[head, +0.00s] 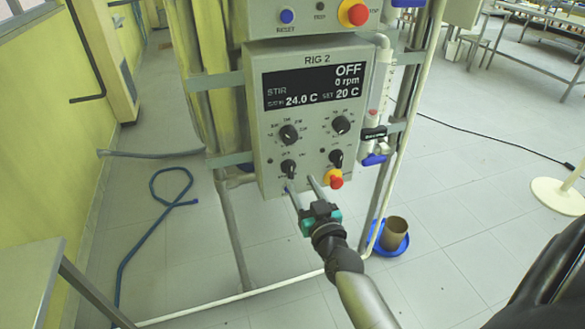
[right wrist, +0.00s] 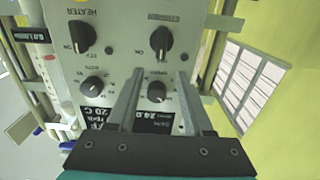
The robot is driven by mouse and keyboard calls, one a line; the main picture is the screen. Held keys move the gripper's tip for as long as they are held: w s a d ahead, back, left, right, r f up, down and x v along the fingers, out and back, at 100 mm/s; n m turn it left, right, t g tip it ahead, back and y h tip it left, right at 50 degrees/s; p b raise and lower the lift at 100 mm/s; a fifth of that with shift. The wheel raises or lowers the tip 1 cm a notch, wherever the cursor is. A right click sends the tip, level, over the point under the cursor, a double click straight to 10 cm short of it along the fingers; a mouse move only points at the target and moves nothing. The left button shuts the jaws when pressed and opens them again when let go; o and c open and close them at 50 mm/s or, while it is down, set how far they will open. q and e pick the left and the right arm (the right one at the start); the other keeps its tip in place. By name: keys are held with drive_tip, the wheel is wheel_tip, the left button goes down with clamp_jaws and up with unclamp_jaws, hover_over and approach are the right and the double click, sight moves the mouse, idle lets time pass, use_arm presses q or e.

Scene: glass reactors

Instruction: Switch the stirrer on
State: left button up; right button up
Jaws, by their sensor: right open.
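The RIG 2 control box (head: 255,95) has a black display (head: 313,84) reading STIR, OFF, 0 rpm. The stirrer switch is the lower left black knob (head: 288,167); in the right wrist view, where the panel appears upside down, the stirrer knob (right wrist: 162,42) stands beside the heater knob (right wrist: 82,37). My right gripper (head: 302,184) is open and empty, its fingertips just below the stirrer knob in the head view. In the right wrist view, my gripper's fingers (right wrist: 158,75) straddle the speed dial's column, with the stirrer knob beyond. Contact cannot be told. My left gripper is not in view.
The heater knob (head: 336,158) is right of the stirrer knob, with a red button (head: 335,178) below it. Two dials sit above, the left one (head: 289,135) nearest. Glass tubing and a frame pole (head: 405,130) stand right of the box.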

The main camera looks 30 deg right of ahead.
sight(291, 167)
drive_tip(key=b+x, duration=0.1)
drive_tip(key=x, duration=0.6)
drive_tip(key=shift+w, duration=0.2)
drive_tip(key=c, duration=0.7)
drive_tip(key=shift+f, duration=0.1)
clamp_jaws()
